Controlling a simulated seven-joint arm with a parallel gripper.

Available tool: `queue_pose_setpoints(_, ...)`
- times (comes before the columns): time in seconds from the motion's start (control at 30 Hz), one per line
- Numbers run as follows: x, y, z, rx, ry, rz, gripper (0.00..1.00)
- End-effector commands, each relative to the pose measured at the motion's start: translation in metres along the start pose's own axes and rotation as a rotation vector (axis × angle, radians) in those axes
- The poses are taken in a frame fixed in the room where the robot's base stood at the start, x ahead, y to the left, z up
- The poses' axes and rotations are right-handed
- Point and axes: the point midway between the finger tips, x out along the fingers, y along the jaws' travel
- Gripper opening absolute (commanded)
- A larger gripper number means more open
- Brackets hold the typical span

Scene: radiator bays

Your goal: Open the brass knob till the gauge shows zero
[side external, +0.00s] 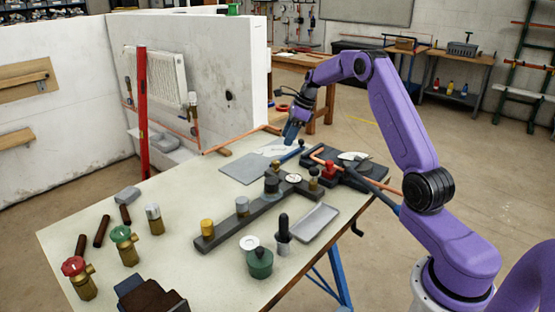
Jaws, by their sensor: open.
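A dark grey bar-shaped manifold (262,212) lies along the worktable with several knobs on it. A yellow, brass-coloured knob (207,228) stands at its near left end. A smaller brass-coloured fitting (313,184) stands near its far right end; I cannot tell which of the two is the brass knob. A small round white-faced gauge (295,178) lies by the far end; its needle is too small to read. My gripper (290,139) is open above the far part of the table, beyond the manifold and apart from both brass-coloured pieces. Its fingertips show only small.
A grey tray (314,223), green pot (259,263) and red-topped (75,272) and green-topped (123,242) valves stand nearer. A red level (143,112) rises at the left.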

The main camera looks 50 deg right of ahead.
Motion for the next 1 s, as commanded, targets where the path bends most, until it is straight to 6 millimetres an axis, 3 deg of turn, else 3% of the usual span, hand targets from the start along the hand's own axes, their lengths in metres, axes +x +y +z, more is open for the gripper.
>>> queue_pose_setpoints(0.3, 0.061, 0.001, -0.001, 0.0, 0.001, 0.004, 0.56)
queue_pose_setpoints(0.5, 0.088, 0.0, 0.0, 0.0, 0.0, 0.002, 0.56)
queue_pose_setpoints(0.7, 0.1, 0.0, 0.0, 0.0, 0.0, -0.001, 0.56)
queue_pose_setpoints(1.0, 0.101, 0.0, 0.0, 0.0, 0.0, -0.001, 0.53)
